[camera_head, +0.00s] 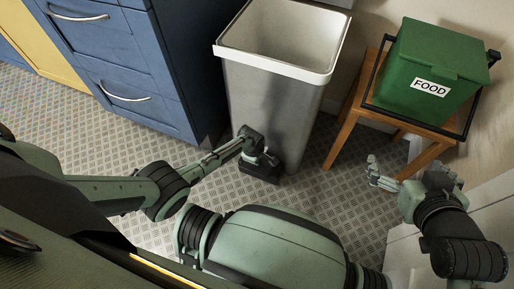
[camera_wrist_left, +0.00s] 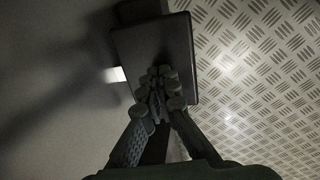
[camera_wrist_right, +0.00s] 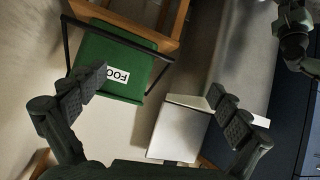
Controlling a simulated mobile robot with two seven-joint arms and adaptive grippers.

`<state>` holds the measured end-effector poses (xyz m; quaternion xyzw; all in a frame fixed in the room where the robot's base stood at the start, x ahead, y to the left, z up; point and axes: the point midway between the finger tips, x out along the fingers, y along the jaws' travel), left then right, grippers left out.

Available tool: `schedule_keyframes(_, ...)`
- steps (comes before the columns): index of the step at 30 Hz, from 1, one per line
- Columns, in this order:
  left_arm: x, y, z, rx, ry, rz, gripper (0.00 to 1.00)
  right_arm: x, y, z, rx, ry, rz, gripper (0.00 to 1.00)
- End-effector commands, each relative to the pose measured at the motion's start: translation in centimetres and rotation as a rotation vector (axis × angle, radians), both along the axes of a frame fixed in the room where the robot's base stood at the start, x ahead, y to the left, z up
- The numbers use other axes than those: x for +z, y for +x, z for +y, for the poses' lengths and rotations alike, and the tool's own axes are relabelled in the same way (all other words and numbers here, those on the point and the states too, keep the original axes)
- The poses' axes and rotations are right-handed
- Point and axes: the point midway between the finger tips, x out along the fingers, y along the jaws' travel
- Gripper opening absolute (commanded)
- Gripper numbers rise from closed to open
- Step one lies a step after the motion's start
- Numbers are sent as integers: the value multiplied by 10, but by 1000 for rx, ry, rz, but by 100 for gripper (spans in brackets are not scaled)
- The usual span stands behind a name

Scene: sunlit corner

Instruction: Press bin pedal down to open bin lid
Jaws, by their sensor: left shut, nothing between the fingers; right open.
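The tall grey bin (camera_head: 275,105) with a white rim stands on the floor, and its inside shows from above. A white panel (camera_wrist_right: 180,132) beside its rim in the right wrist view looks like the raised lid. The dark pedal (camera_head: 260,172) sticks out at the bin's foot; it fills the upper middle of the left wrist view (camera_wrist_left: 150,48). My left gripper (camera_head: 266,160) is shut and empty, its fingertips (camera_wrist_left: 160,82) over the pedal's top and seemingly touching it. My right gripper (camera_head: 383,172) is open and empty, right of the bin and in front of the stool.
A green FOOD caddy (camera_head: 425,62) with a black handle stands on a wooden stool (camera_head: 343,128) right of the bin. Blue drawers (camera_head: 125,65) stand on the left. Patterned floor (camera_head: 125,148) is clear between drawers and bin. A pale unit (camera_head: 490,200) is at the right edge.

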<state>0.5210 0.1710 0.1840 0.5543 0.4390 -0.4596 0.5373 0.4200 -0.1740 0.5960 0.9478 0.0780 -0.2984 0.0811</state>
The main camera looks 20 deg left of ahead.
Motion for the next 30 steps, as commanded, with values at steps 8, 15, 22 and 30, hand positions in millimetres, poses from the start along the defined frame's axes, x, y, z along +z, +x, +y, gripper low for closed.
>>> schedule_keyframes(8,22,-2,-1,0,-1,0,0,-34,-41,-44,-82,-95,265,100)
schedule_keyframes(15,40,-5,0,-1,-1,0,0,-53,-85,-80,-159,-163,488,100)
schedule_keyframes(22,69,-8,-1,1,-2,-2,0,-74,-110,-99,-202,-194,639,100)
schedule_keyframes(30,97,-11,0,1,0,0,0,-110,-98,-97,-188,-179,649,100)
